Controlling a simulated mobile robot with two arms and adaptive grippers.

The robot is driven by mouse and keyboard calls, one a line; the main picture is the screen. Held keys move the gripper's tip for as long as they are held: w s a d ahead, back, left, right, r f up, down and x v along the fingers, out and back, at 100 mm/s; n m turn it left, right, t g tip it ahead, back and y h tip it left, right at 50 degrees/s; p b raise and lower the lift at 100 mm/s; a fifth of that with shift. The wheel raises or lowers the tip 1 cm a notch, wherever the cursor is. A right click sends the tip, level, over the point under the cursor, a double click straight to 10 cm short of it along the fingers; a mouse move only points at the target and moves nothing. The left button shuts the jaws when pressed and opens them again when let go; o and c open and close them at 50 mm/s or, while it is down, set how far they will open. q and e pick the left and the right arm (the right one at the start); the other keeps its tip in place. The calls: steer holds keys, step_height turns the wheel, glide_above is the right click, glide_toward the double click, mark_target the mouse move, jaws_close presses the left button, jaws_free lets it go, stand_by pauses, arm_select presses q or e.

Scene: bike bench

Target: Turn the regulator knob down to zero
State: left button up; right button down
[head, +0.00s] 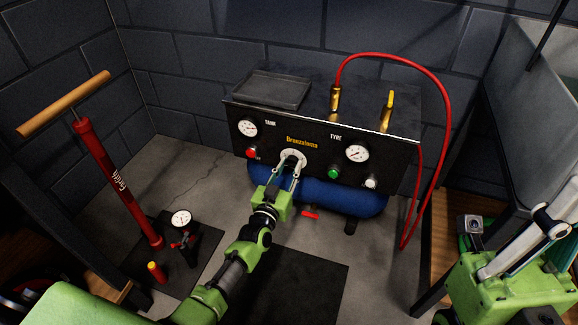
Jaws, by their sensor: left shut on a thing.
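The regulator knob (291,158) sits on the black front panel (316,145) of the compressor, between the tank gauge (247,127) on the left and the tyre gauge (357,152) on the right. My left gripper (288,171) is at the knob, shut on it, with its fingers on either side. The fingers hide part of the knob, so its setting cannot be read. Both gauges show white dials; their needles are too small to read surely. My right arm shows at the lower right; the fingertips of its gripper cannot be made out.
A red hose (443,110) loops from a brass fitting on the compressor top down the right side. A black tray (272,89) lies on top. A blue tank (330,196) is below the panel, with a red valve handle (311,214). A red floor pump (115,180) stands left.

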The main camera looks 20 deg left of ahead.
arm_select(q)
steer(key=shift+d+n, duration=0.1)
steer(key=shift+n, duration=3.7)
steer(key=o, duration=1.1)
steer(key=s, duration=1.2)
steer(key=shift+a, duration=0.25)
